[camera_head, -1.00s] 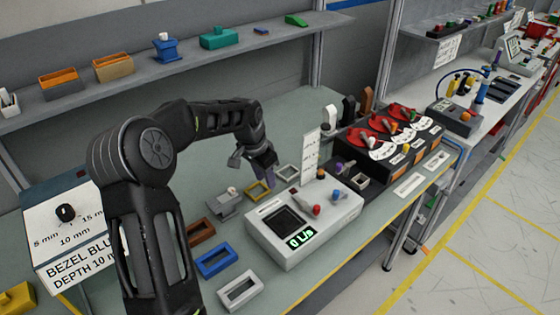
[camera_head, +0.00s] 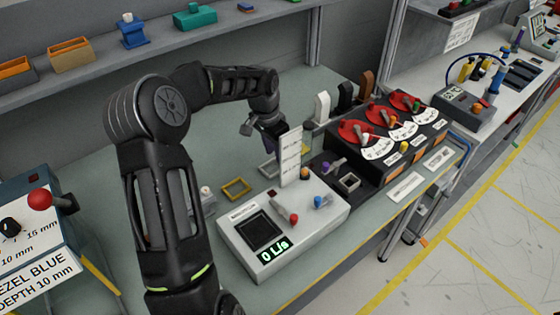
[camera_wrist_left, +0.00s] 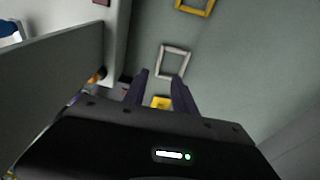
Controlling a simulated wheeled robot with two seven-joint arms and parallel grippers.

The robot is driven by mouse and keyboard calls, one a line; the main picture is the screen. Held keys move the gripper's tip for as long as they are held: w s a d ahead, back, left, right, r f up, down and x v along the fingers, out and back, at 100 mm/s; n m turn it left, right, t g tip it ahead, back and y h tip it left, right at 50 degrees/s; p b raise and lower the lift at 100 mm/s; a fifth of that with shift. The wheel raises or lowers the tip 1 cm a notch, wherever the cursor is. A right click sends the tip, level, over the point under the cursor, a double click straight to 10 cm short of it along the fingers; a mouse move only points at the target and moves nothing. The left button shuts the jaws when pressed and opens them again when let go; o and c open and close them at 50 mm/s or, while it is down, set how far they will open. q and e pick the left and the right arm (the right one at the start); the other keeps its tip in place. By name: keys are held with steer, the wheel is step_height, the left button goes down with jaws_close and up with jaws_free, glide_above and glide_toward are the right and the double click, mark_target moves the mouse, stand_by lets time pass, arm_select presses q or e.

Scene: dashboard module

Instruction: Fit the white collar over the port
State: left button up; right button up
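A small pale grey-white rectangular frame (camera_head: 268,168) lies flat on the table behind the meter box, partly hidden by an upright white card; it also shows in the left wrist view (camera_wrist_left: 173,62). I cannot tell whether it is the white collar. A square hollow grey piece (camera_head: 349,183) stands in front of the dial console, possibly the port. My left gripper (camera_head: 270,127) is above the table just behind the card. In the left wrist view its dark fingers (camera_wrist_left: 161,82) are apart, with a yellow thing (camera_wrist_left: 160,102) showing between them, apparently beyond. My right gripper is out of view.
A yellow frame (camera_head: 236,188) lies left of the card. The table behind my left arm is mostly clear.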

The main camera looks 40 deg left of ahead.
mark_target(278, 172)
arm_select(q)
steer(key=shift+s+r, duration=0.15)
steer(key=shift+s, duration=0.1)
steer(key=shift+w+f, duration=0.15)
steer(key=shift+f, duration=0.55)
steer(key=shift+w+f, duration=0.1)
steer(key=shift+f, duration=0.55)
steer(key=shift+w+d+f, duration=0.1)
steer(key=shift+w+f, duration=0.05)
steer(key=shift+f, duration=1.15)
steer(key=shift+w+d+f, duration=0.1)
steer(key=shift+w+f, duration=0.05)
steer(key=shift+f, duration=1.15)
jaws_close()
